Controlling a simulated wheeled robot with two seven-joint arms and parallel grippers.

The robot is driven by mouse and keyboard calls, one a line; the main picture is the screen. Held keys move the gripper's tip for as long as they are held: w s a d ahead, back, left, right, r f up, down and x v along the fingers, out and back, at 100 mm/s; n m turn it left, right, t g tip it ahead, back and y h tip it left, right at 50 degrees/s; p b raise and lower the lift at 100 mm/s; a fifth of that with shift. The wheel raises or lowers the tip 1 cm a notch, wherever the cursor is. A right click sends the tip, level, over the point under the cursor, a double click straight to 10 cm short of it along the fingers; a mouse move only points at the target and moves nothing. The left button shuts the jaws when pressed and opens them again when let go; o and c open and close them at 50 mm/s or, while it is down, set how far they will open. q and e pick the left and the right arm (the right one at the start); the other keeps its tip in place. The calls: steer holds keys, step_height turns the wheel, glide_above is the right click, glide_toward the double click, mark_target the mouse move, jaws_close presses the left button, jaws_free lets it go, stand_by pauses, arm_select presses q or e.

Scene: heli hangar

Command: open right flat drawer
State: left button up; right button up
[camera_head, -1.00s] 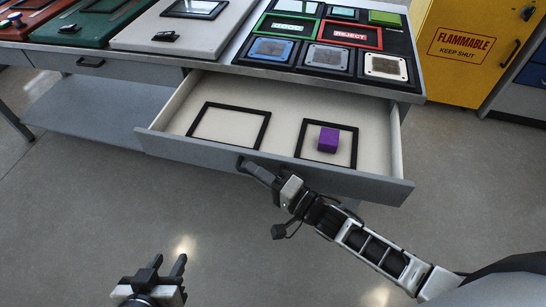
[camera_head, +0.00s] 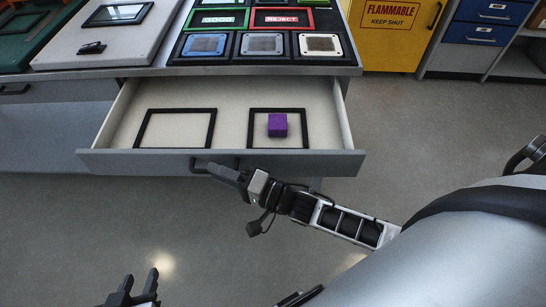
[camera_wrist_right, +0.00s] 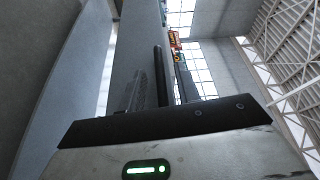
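The right flat drawer (camera_head: 104,158) is pulled well out from under the table in the head view, its pale inside in plain sight. Its dark handle (camera_head: 197,166) is at the middle of the grey front. My right gripper (camera_head: 217,171) is at this handle and appears closed around it; its fingers hide part of it. In the right wrist view the dark fingers (camera_wrist_right: 148,85) stand close together beside the drawer front. My left gripper (camera_head: 140,278) is open and empty over the floor at the lower left, partly cut off by the frame edge.
Two black frames lie in the drawer; a purple cube (camera_head: 277,125) sits in the right one (camera_head: 305,131). The tabletop holds panels and GOOD and REJECT trays (camera_head: 281,18). A yellow flammables cabinet (camera_head: 385,45) stands at the right. The floor in front is clear.

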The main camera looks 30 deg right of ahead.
steer(key=r+v, duration=0.1)
steer(key=v, duration=1.2)
steer(key=shift+s+d+f, duration=0.3)
steer(key=shift+d+f, duration=0.05)
steer(key=shift+f, duration=0.15)
steer(key=shift+a, duration=0.1)
steer(key=a+n+g+h, duration=0.1)
steer(key=n+h, duration=0.1)
steer(key=n, duration=0.1)
steer(key=s+a+f+n+g+h, duration=0.1)
steer(key=n+h, duration=0.2)
steer(key=n, duration=0.1)
steer(key=s+a+f+n+g+h, duration=0.1)
steer(key=n+g+h, duration=0.1)
steer(key=n+h, duration=0.1)
steer(key=shift+a+f+n, duration=0.1)
steer(key=shift+a+n, duration=0.2)
steer(key=shift+n, duration=0.1)
